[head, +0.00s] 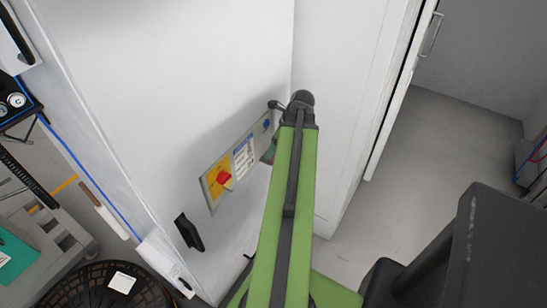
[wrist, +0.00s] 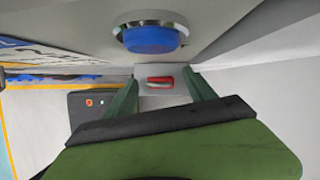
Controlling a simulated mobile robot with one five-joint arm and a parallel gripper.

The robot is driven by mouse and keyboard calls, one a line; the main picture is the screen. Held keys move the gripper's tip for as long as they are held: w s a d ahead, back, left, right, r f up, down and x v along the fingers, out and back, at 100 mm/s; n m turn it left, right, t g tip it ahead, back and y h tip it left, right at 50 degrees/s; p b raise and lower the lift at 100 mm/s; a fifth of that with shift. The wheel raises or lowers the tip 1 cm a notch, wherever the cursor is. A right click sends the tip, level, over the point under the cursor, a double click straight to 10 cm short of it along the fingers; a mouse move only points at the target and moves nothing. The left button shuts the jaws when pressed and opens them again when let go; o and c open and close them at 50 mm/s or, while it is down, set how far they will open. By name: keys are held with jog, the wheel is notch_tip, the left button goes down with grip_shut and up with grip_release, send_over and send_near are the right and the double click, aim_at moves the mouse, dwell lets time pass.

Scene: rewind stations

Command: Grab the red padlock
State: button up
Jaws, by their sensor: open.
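In the wrist view, my gripper (wrist: 163,84) has its two green fingers spread apart with nothing held. A small red object with a pale grey bar (wrist: 159,82) shows between the fingertips, on a light grey surface. It looks like the red padlock, but it is too small to be sure, and I cannot tell how far beyond the fingertips it is. In the head view my green arm reaches to the white cabinet wall and hides most of my gripper (head: 270,150). No padlock can be made out there.
A blue push button (wrist: 150,38) is close above the fingers. A dark box with small orange and red buttons (wrist: 92,104) lies left of them. In the head view, a panel with a red rotary switch (head: 224,179) is left of my arm. Open floor (head: 440,140) lies right.

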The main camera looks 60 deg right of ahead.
jog(key=shift+f, duration=0.1)
grip_shut()
dwell(0.3)
jog(key=shift+r+p, duration=0.45)
jog(key=shift+p, duration=0.2)
notch_tip(320, 180, up, 4)
jog(key=p, duration=0.3)
jog(key=shift+f+p, duration=0.1)
jog(key=shift+p, duration=0.3)
jog(key=s+r+p, duration=0.6)
jog(key=s, duration=0.5)
jog(key=shift+s+d+r, duration=0.15)
jog(key=shift+s+d, duration=0.15)
jog(key=shift+d, duration=0.1)
